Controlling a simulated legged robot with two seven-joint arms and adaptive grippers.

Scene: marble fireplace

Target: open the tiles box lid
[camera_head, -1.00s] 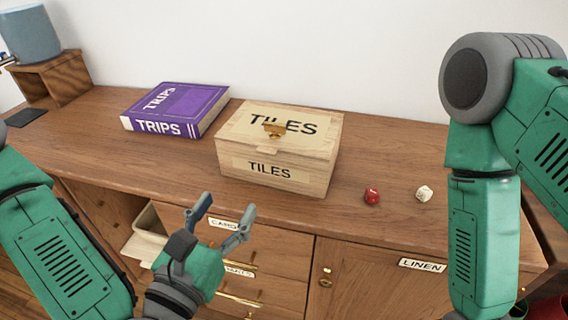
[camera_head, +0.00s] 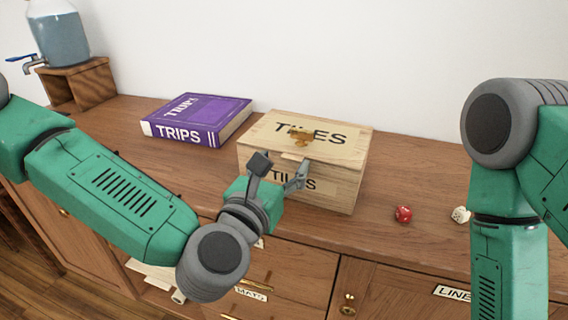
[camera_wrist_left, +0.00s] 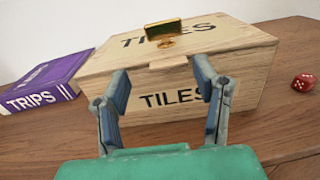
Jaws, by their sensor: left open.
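The tiles box (camera_head: 335,192) is a light wooden box on the cabinet top. In the left wrist view the box (camera_wrist_left: 150,103) fills the middle, with the brass piece (camera_wrist_left: 165,32) above a small front tab. My left gripper (camera_head: 280,166) is open and empty in front of the box's front face; its fingers (camera_wrist_left: 160,88) frame the front label. My right arm shows at the right; its gripper is out of view.
A purple TRIPS book (camera_head: 203,118) lies left of the box. A red die (camera_head: 403,213) and a white die (camera_head: 460,214) lie to its right. A water dispenser (camera_head: 58,35) stands on a wooden stand (camera_head: 85,84) at the back left. Drawers are below.

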